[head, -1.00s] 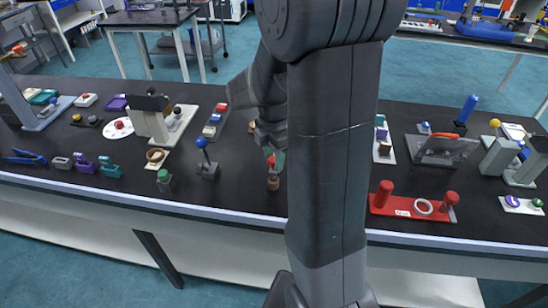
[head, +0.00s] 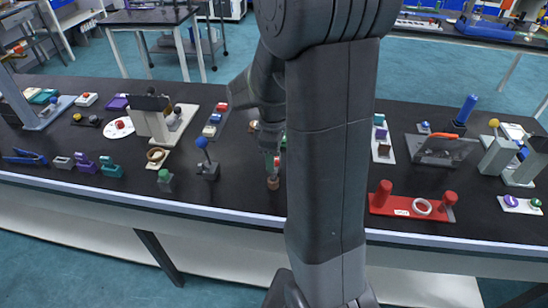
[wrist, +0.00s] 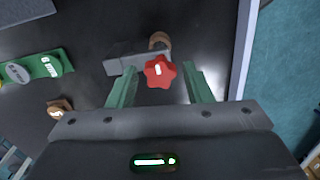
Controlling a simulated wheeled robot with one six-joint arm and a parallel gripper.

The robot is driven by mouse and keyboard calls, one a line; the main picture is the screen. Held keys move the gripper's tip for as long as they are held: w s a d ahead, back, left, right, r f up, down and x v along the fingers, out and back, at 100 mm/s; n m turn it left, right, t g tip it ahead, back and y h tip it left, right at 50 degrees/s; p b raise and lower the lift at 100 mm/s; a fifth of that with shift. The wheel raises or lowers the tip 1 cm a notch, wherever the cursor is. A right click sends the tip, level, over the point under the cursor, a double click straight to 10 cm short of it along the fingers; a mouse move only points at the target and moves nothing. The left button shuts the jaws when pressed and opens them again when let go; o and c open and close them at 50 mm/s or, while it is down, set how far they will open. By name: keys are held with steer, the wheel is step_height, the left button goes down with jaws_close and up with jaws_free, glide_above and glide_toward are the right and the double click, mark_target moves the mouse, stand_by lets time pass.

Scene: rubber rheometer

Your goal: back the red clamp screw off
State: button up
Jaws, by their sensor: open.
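The red clamp screw has a star-shaped red head (wrist: 160,70) with a white mark. In the wrist view it sits between my gripper's two green fingertips (wrist: 161,76), with a visible gap on each side. My gripper is open. Behind the head show a grey clamp block (wrist: 124,58) and a brown round part (wrist: 159,40). In the head view the red head (head: 277,161) shows just above a brown base (head: 273,184) near the bench's front edge, with my gripper (head: 271,153) over it. My arm hides part of this area.
In the wrist view a green board (wrist: 38,67) and a small brown piece (wrist: 60,107) lie to the left. The bench edge (wrist: 243,50) is at the right. In the head view a blue-knobbed device (head: 207,168) stands to the left and a red stand (head: 410,207) to the right.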

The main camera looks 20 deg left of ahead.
steer(key=shift+m, duration=2.6)
steer(key=shift+c, duration=0.3)
steer(key=c, duration=0.8)
steer(key=n, duration=0.4)
steer(key=shift+n, duration=0.3)
steer(key=n, duration=0.4)
steer(key=shift+n+p, duration=0.3)
steer(key=shift+p, duration=0.05)
